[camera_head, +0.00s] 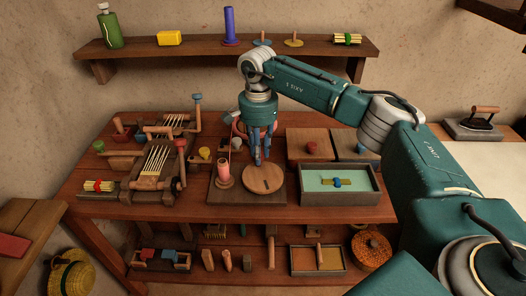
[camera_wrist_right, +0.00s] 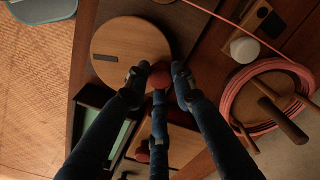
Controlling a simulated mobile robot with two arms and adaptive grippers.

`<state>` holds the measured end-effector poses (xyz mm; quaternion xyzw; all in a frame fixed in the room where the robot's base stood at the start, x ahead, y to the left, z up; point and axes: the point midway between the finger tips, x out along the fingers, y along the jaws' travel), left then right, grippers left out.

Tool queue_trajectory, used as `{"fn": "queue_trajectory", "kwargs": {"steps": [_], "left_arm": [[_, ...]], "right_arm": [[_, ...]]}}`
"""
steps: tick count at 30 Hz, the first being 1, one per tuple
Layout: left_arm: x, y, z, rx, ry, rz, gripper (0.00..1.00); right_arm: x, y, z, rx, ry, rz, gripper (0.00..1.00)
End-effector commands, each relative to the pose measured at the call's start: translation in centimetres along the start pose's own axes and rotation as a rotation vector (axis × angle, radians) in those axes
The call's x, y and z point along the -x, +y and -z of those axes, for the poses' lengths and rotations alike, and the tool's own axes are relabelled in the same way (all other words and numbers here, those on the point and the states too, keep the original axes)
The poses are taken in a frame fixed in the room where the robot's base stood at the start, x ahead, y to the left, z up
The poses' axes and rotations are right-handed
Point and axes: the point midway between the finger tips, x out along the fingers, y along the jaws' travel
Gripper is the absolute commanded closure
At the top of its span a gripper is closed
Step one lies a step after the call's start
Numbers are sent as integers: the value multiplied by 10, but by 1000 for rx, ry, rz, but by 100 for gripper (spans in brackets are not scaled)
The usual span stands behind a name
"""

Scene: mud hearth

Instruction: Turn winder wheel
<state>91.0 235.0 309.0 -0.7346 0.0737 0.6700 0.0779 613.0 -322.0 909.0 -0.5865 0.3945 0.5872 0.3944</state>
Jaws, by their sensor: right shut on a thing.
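The winder wheel (camera_head: 264,181) is a round flat wooden disc with a short dark bar mark, lying on a dark wooden base (camera_head: 218,190) on the table. In the right wrist view the wheel (camera_wrist_right: 125,48) lies beyond my fingertips. My right gripper (camera_head: 261,160) reaches down over the wheel's far part. In the wrist view its fingers (camera_wrist_right: 160,80) close around a small reddish knob (camera_wrist_right: 159,79) at the wheel's edge. The fingers partly hide the knob. A pink spool (camera_head: 224,174) stands upright just left of the wheel. My left gripper is not seen.
A green-lined tray (camera_head: 340,198) with a yellow bundle stands right of the wheel. A small wooden loom (camera_head: 158,160) stands on the left. In the wrist view a coil of pink cord (camera_wrist_right: 262,102) lies to the right. A lower shelf holds several tools.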

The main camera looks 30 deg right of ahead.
Motion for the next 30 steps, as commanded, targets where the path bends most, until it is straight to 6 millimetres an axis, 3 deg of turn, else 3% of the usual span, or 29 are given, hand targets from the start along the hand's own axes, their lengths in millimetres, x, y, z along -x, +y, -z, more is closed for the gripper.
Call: {"fn": "queue_trajectory", "kwargs": {"steps": [15,30], "left_arm": [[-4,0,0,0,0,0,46],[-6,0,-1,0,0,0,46]], "right_arm": [[2,-10,-16,431,4,5,100],[2,-11,-22,587,5,5,100]]}}
